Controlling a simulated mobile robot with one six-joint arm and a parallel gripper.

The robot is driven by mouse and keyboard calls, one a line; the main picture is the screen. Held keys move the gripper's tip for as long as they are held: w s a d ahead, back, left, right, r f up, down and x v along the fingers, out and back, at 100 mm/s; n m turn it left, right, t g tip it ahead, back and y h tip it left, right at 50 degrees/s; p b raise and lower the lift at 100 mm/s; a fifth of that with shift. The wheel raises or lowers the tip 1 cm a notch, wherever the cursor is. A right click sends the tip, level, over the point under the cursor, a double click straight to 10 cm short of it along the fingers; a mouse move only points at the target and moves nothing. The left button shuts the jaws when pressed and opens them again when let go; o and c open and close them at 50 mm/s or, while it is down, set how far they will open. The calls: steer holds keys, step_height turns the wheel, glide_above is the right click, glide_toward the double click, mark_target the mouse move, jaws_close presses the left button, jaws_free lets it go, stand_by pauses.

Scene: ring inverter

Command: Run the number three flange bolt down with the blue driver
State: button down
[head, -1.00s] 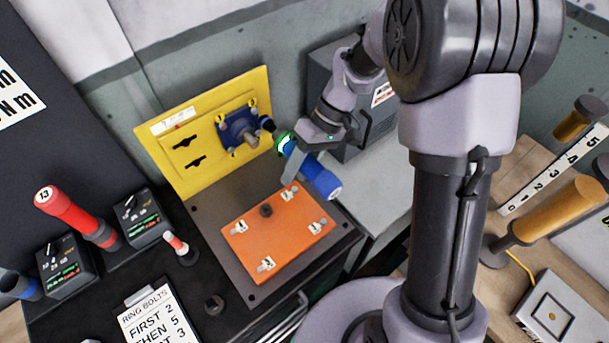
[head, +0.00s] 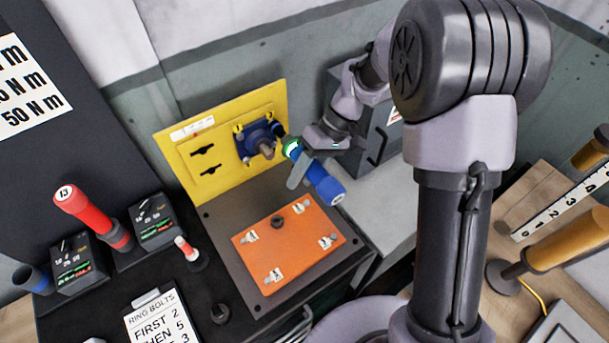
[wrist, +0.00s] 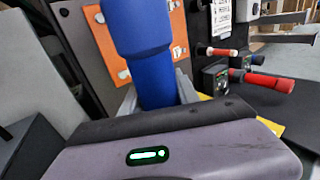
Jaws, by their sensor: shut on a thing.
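The blue driver (head: 325,187) is in my gripper (head: 298,162), which is shut around it. Its blue handle points down and right, and its dark nose points up and left, close to the right side of the blue flange (head: 254,150). I cannot tell whether the nose touches a bolt. The flange stands on a yellow upright panel (head: 190,170), with a grey stub in its middle and small yellow tags at its corners. The tag numbers are too small to read, so I cannot pick out bolt three. In the wrist view the driver's handle (wrist: 145,60) fills the middle.
An orange plate (head: 290,255) with white tags lies below the panel. A red driver (head: 85,212) and dark control boxes (head: 155,220) stand at left, near a ring bolts order card (head: 155,322). A grey cabinet (head: 375,140) stands close behind my arm.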

steer(key=shift+w+a+r, duration=0.1)
steer(key=shift+w+a, duration=0.5)
steer(key=shift+w, duration=0.25)
stand_by(1.4)
stand_by(0.9)
